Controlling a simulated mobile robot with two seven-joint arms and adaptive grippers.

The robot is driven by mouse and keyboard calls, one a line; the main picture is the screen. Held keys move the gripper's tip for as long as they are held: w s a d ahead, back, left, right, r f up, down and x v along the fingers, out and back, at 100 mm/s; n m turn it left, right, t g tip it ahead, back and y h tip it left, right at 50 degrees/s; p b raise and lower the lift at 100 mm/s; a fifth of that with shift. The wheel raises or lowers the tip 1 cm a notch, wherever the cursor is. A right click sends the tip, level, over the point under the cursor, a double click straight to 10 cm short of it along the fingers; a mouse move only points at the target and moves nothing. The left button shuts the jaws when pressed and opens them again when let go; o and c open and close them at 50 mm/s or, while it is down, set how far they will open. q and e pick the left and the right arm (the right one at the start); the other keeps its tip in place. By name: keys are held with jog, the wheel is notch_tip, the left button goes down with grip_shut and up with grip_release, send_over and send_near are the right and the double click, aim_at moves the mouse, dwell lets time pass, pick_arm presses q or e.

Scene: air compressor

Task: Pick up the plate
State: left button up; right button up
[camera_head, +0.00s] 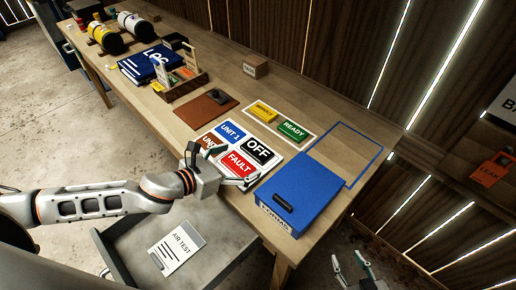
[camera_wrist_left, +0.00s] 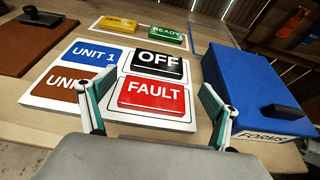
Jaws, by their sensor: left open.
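Several label plates lie on a white board (camera_head: 222,122) on the wooden table. The red FAULT plate (camera_head: 237,164) is in the near right slot, and it shows fully in the left wrist view (camera_wrist_left: 154,98). The black OFF plate (camera_head: 258,151) is behind it. The blue UNIT 1 plate (camera_head: 231,131) and a brown UNIT plate (camera_head: 209,143) are on the left. My left gripper (camera_head: 242,182) is open and empty at the near edge of the board, its fingers either side of the FAULT plate in the wrist view (camera_wrist_left: 146,92). My right gripper (camera_head: 348,259) is open and empty below the table's right end.
A blue box (camera_head: 300,192) labelled FORMS stands close right of my left gripper. Yellow (camera_head: 263,111) and green READY (camera_head: 292,131) plates lie behind on another board. A brown pad (camera_head: 203,108) and a wooden organiser (camera_head: 184,88) are further left. A blue-outlined area (camera_head: 345,150) is bare.

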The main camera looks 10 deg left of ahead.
aim_at(255, 151)
pick_arm(q)
jog(key=x, duration=0.3)
jog(key=r+x, duration=0.1)
jog(key=x, duration=0.1)
jog(key=shift+w+f, duration=0.15)
jog(key=shift+w, duration=0.35)
jog(key=c, duration=1.4)
